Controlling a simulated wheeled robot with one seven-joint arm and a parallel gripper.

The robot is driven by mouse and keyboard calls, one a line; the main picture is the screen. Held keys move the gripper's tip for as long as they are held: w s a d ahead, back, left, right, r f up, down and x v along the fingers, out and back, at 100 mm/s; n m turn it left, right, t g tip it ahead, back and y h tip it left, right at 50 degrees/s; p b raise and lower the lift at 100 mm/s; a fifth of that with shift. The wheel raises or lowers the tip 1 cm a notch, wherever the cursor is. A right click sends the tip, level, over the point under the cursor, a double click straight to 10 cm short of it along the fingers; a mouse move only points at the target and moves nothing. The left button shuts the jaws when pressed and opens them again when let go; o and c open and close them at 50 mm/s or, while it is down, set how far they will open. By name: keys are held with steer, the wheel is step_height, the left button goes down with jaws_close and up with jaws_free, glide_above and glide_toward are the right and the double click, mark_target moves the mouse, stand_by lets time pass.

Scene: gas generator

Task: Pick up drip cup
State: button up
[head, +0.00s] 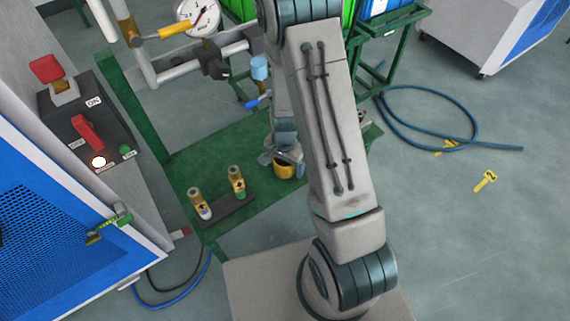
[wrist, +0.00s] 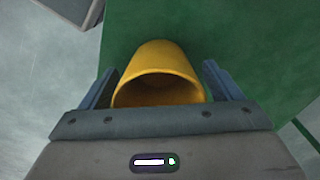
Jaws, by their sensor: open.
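The yellow drip cup (head: 284,170) stands on the green platform in the head view, close to my gripper, which is partly hidden behind my arm. In the wrist view the drip cup (wrist: 158,58) fills the middle, its mouth facing my gripper's palm. My gripper (wrist: 159,72) is open, with one blue-grey finger on each side of the cup. A gap shows beside each finger, so the cup appears between the jaws without being clamped.
Two small brass fittings (head: 237,182) stand on a dark block left of the cup. A pressure gauge (head: 199,17) with pipes rises behind. A control box (head: 98,128) and blue cabinet (head: 50,220) stand at left. A blue hose (head: 425,146) lies on open floor at right.

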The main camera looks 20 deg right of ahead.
steer(key=c, duration=1.1)
steer(key=shift+o, duration=0.2)
